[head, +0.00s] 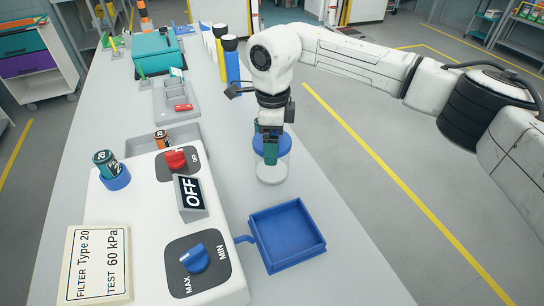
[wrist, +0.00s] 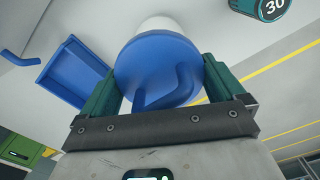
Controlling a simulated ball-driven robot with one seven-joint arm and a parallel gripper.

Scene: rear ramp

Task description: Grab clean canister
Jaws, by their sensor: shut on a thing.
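A pale canister with a blue lid (head: 272,172) stands upright on the bench, right of the white panel. In the wrist view its blue lid (wrist: 150,65), with a bent blue handle, fills the space between my fingers. My gripper (head: 268,142) reaches down from above, its teal fingers on either side of the lid and shut on it. My gripper hides part of the lid in the head view. A teal canister marked 20 (head: 106,164) stands in a blue holder (head: 116,180) on the panel. I cannot tell from its look whether the held canister is clean.
An empty blue tray (head: 287,234) lies nearby. The panel bears a red knob (head: 175,159), an OFF sign (head: 190,194) and a blue knob (head: 195,258). A teal box (head: 155,54) and tall cylinders (head: 230,60) stand farther back. A round thing marked 30 (wrist: 264,8) shows in the wrist view.

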